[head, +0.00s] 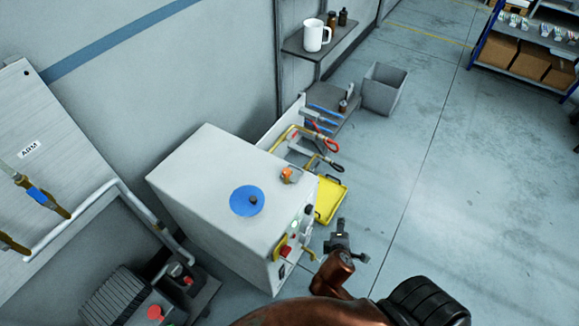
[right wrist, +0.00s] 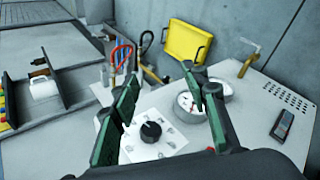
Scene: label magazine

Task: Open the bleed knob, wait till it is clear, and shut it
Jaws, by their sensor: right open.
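No label marks the bleed knob, so I cannot tell which fitting it is. In the right wrist view a black round knob (right wrist: 151,131) sits on a white plate with small markings. Two round gauges (right wrist: 188,105) are beside it, one partly hidden by a finger. A brass handle (right wrist: 250,60) stands out further back. My left gripper is out of view.
A blue disc (head: 246,201) lies on the cabinet top and a red button (head: 286,251) is on its front. A yellow tray (head: 330,200) and red-handled tools (head: 325,140) are close behind. A grey bin (head: 384,88) stands further back; floor to the right is clear.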

